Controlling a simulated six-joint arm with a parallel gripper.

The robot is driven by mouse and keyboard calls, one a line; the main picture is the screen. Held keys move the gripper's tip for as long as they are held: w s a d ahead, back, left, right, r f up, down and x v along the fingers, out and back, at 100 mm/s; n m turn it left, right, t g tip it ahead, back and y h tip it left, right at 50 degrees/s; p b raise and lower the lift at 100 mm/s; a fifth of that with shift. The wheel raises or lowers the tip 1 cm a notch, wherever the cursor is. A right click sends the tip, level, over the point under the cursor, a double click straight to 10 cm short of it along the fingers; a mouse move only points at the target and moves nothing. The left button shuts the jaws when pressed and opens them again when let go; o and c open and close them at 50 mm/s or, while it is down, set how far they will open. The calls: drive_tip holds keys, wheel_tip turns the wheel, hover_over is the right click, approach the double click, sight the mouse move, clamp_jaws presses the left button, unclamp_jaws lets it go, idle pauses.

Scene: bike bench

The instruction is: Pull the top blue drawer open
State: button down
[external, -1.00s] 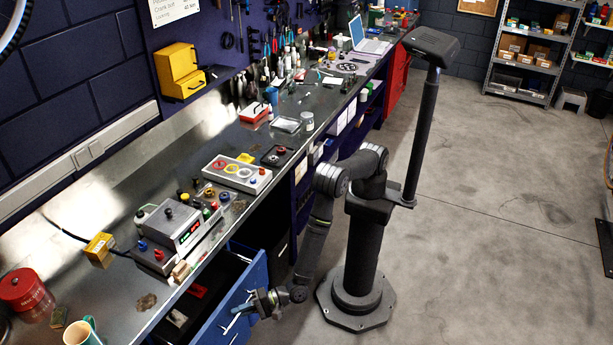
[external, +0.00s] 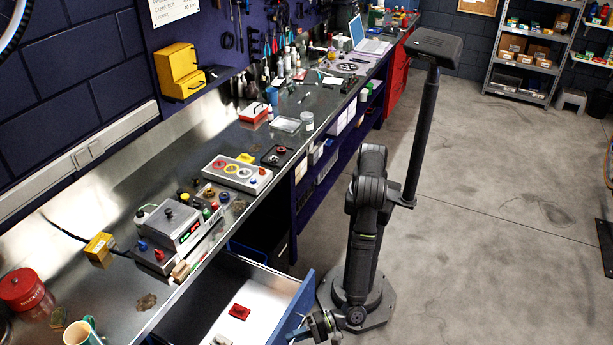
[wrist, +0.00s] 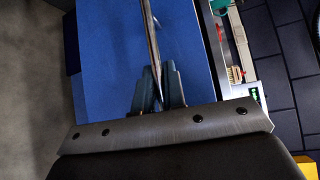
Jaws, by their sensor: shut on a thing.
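The top blue drawer (external: 299,309) stands well out from under the bench in the external view, its pale inside showing. Its blue front also fills the middle of the wrist view (wrist: 110,60). My gripper (external: 303,333) is at the drawer front, low in the external view. In the wrist view my gripper (wrist: 158,90) has its fingers closed around the thin metal bar handle (wrist: 150,40). The lower edge of the drawer front is cut off in the external view.
A red item (external: 239,312) lies inside the drawer. The metal bench top (external: 110,297) above it carries a grey control box (external: 175,228), a red tin (external: 22,289) and a mug (external: 82,332). Grey floor (external: 480,250) is open to the right.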

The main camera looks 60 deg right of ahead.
drive_tip(key=shift+s, duration=0.25)
drive_tip(key=c, duration=1.5)
unclamp_jaws()
drive_tip(key=v, duration=1.7)
drive_tip(key=shift+s, duration=0.15)
drive_tip(key=shift+d, duration=0.1)
drive_tip(key=x, duration=1.7)
drive_tip(key=shift+w, duration=0.2)
